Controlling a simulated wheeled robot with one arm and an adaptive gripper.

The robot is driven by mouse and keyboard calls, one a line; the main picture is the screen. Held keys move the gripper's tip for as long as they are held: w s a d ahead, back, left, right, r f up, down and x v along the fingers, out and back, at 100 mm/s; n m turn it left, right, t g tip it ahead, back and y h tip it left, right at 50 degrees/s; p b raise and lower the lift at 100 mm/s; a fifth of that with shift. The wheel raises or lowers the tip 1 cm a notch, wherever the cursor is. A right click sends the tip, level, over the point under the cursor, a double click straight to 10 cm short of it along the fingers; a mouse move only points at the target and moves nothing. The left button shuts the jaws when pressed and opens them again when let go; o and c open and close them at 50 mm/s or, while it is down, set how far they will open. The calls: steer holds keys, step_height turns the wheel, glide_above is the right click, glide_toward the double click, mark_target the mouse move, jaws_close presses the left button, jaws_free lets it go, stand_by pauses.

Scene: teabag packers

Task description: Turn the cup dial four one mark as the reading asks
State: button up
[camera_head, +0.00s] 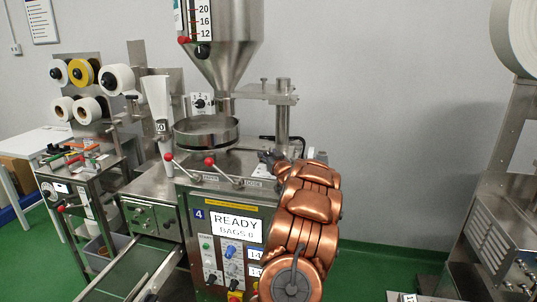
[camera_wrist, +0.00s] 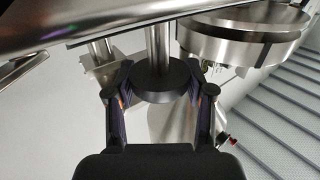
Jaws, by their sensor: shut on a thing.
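My gripper (camera_head: 268,158) is at the right of the round steel pan (camera_head: 205,131) on the machine marked 4. In the wrist view its two fingers (camera_wrist: 160,78) close on opposite sides of a black round knob (camera_wrist: 160,88) on an upright metal shaft (camera_wrist: 158,45). The knob fits the cup dial, but no mark on it is readable. In the head view the knob is hidden behind my gripper and arm. A small white scale plate with a black knob (camera_head: 200,104) stands behind the pan. The machine's display (camera_head: 235,226) reads READY, BAGS 0.
A steel hopper (camera_head: 220,60) hangs above the pan, and a steel post (camera_head: 283,120) rises close to my gripper. Two red-knobbed levers (camera_head: 209,161) stick out at the machine's front. Bare green floor (camera_head: 370,265) lies to the right.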

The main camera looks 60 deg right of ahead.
steer(key=shift+r, duration=0.15)
steer(key=o, duration=1.2)
steer(key=shift+s, duration=0.1)
steer(key=shift+v, duration=5.95)
